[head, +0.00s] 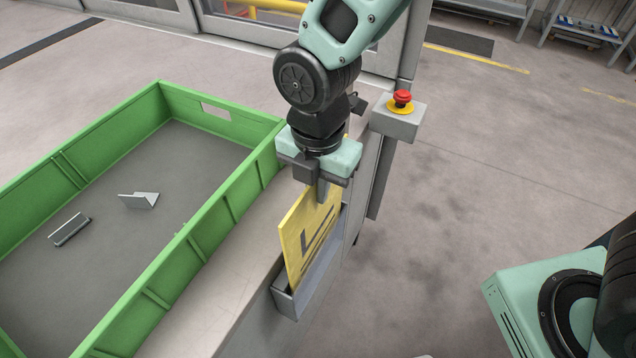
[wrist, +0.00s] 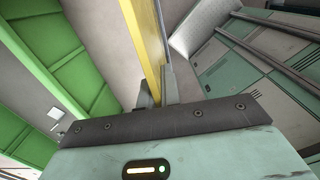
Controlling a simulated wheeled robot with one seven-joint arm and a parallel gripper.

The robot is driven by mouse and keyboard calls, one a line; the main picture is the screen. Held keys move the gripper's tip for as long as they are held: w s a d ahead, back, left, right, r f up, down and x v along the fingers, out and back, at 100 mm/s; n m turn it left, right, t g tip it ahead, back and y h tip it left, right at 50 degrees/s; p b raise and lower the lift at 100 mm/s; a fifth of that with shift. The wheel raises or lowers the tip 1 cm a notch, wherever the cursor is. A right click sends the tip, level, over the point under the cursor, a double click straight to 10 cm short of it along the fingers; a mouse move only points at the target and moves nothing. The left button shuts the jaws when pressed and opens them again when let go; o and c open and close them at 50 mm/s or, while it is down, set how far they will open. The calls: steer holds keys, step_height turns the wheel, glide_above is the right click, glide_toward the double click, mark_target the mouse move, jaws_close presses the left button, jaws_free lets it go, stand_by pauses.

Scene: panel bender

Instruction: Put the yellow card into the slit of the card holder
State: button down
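The yellow card (head: 308,235) with dark markings stands upright at the grey card holder (head: 310,284), which is fixed to the side of the bench. The card's lower edge is hidden behind the holder's front wall. My gripper (head: 322,190) is above the holder, with its fingers at the card's upper edge. In the wrist view the fingers (wrist: 157,92) stand on both sides of the yellow card (wrist: 146,40) and look closed on it. How deep the card sits in the slit cannot be told.
A green crate (head: 217,206) with a few small metal parts inside is on the left. A red emergency button (head: 402,98) on a grey box stands right of my arm. The floor (head: 440,220) to the right of the holder is clear.

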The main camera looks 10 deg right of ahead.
mark_target(318, 226)
steer(key=shift+f+b, duration=3.85)
steer(key=shift+f, duration=2.05)
steer(key=c, duration=1.5)
jaws_free()
steer(key=shift+c, duration=0.2)
step_height(318, 226, up, 17)
steer(key=shift+r, duration=0.2)
